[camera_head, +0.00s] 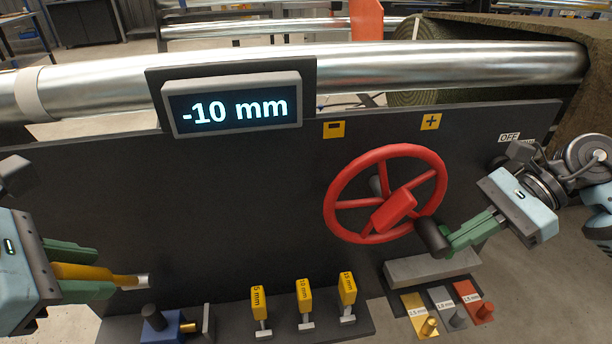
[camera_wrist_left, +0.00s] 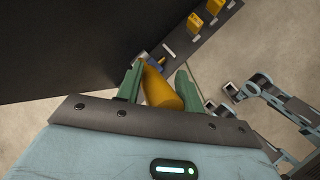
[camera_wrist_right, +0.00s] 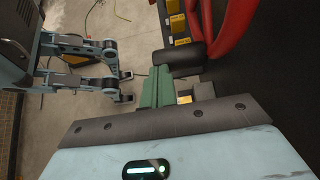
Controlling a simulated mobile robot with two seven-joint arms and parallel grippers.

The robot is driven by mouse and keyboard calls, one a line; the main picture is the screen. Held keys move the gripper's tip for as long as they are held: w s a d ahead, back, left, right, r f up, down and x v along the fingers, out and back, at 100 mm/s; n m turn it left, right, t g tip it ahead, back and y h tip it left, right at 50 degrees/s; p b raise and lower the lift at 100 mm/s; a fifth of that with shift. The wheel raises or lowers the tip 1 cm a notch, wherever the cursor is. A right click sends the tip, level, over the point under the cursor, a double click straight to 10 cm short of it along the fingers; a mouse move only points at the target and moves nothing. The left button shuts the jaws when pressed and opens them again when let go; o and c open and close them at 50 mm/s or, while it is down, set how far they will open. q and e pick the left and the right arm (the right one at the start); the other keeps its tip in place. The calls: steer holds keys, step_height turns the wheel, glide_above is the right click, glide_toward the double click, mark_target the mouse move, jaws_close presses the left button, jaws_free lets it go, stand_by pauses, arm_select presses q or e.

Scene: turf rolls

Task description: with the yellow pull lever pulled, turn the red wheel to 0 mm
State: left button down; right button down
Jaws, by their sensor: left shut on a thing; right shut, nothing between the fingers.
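The red wheel (camera_head: 385,194) is mounted on the dark panel, with a black handle knob (camera_head: 432,237) at its lower right. It also shows in the right wrist view (camera_wrist_right: 235,30). The display (camera_head: 234,109) reads -10 mm. My left gripper (camera_head: 95,272) is shut on the yellow pull lever (camera_head: 82,272) at the lower left; the lever (camera_wrist_left: 160,90) lies between the fingers in the left wrist view. My right gripper (camera_head: 460,238) is shut and empty. Its green fingertips are right at the black knob (camera_wrist_right: 185,53); I cannot tell whether they touch.
A minus label (camera_head: 334,129) and a plus label (camera_head: 431,121) sit above the wheel. Several yellow gauge blocks (camera_head: 304,298) stand on the ledge below. Colored blocks marked in mm (camera_head: 446,308) sit below the wheel. A turf roll (camera_head: 450,65) and a metal roller (camera_head: 400,66) lie behind the panel.

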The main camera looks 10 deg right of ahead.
steer(key=a+f+y, duration=0.8)
steer(key=a+y, duration=0.1)
steer(key=y, duration=0.2)
steer(key=shift+a+y, duration=0.3)
steer(key=shift+y, duration=0.1)
stand_by(0.7)
steer(key=shift+f, duration=0.1)
steer(key=v, duration=1.2)
steer(key=shift+s, duration=2.5)
steer(key=shift+d+f, duration=0.15)
steer(key=shift+f, duration=0.1)
